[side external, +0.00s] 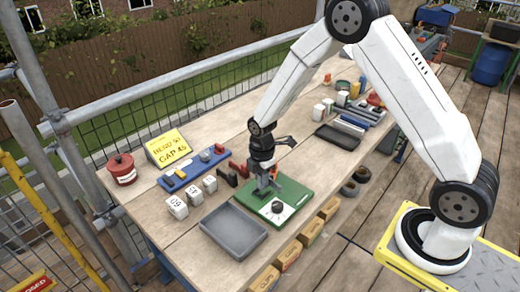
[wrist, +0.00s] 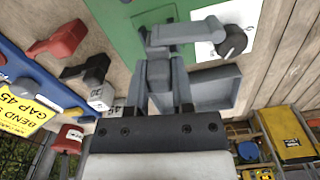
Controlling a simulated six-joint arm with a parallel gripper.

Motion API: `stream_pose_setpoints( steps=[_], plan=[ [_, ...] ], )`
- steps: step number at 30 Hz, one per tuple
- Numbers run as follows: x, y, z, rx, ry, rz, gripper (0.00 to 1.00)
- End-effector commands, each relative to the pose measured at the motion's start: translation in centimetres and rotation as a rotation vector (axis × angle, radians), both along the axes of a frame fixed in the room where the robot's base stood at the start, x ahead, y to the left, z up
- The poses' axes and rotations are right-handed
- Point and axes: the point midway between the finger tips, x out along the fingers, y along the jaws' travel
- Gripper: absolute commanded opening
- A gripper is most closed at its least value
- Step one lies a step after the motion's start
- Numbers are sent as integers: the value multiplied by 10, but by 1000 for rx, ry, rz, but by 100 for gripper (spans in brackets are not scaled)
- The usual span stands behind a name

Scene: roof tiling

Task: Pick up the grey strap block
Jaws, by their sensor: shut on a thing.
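My gripper (wrist: 161,88) is shut on a grey block (wrist: 160,73), which sits between its two fingers in the wrist view. I take this to be the grey strap block. Just beyond it, a grey bar-shaped part (wrist: 172,34) lies over the green board (wrist: 118,22); I cannot tell whether it is joined to the block. In the side view my gripper (side external: 265,187) points down at the left part of the green board (side external: 294,191). The block is mostly hidden there, so its contact with the board is unclear.
A black knob (side external: 277,207) on a white plate is close beside my gripper. An empty grey tray (side external: 232,232) lies in front. Red and black clamp-like pieces (side external: 233,174), a blue rack (side external: 190,168) and white numbered blocks (side external: 177,207) stand left.

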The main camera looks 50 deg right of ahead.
Motion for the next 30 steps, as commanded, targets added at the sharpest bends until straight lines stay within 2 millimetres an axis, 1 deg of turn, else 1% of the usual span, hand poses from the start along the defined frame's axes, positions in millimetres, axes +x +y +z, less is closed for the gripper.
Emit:
stream_pose_setpoints(
  steps=[16, 30],
  plan=[
    [1, 0, 19, 0, -2, 0, 0],
    [0, 0, 22, 0, -1, 0, 0]
  ],
)
